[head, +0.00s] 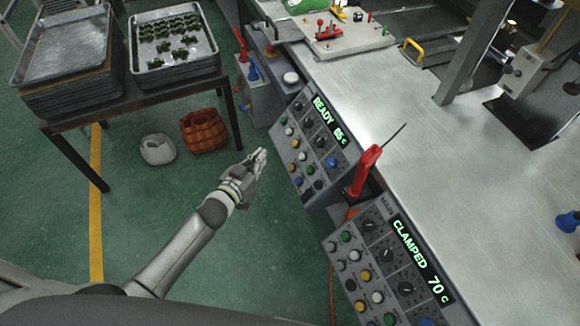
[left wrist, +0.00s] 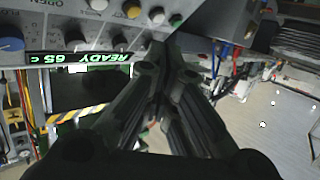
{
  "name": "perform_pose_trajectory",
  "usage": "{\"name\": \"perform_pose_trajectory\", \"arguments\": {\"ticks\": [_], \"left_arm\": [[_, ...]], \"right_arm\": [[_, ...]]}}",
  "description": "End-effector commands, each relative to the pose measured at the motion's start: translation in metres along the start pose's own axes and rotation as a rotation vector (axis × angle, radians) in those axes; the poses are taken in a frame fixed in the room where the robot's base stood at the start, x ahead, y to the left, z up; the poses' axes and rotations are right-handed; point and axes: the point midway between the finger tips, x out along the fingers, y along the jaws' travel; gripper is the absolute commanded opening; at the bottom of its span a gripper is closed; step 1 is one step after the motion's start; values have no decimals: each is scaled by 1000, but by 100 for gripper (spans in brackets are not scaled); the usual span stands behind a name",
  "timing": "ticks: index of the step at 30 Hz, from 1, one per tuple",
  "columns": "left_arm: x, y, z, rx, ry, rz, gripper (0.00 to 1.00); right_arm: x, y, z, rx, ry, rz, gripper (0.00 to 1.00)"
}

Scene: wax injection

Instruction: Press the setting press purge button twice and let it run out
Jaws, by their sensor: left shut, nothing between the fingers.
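The panel carries several small white, green, yellow and blue buttons and dark knobs. In the left wrist view, the shut fingers (left wrist: 162,52) point at the panel's edge, close to a green button (left wrist: 177,20) and a white button (left wrist: 157,15). Whether they touch is not clear. A second panel reads "CLAMPED 70 C" (head: 420,262). Labels are too small to read, so I cannot tell which button is the purge. My right gripper is not in view.
A red-handled tool (head: 366,170) stands upright between the panels. The metal bench (head: 400,110) lies behind them. A dark table (head: 75,120) with metal trays stands at left. An orange basket (head: 204,130) and a white bin (head: 158,149) sit on the green floor.

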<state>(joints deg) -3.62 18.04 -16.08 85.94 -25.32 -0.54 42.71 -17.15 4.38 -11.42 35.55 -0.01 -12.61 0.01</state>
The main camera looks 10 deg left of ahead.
Motion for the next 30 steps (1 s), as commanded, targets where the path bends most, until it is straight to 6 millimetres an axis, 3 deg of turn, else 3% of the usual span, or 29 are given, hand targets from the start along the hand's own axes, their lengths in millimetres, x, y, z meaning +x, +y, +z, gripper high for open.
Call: {"name": "perform_pose_trajectory", "arguments": {"ticks": [8, 21, 30], "left_arm": [[6, 4, 7, -2, 0, 0, 0], [45, 32, 38, 0, 0, 0, 0], [60, 44, 46, -2, -1, 0, 0]], "right_arm": [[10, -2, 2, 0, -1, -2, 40], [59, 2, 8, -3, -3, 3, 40], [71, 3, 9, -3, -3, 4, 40]]}}
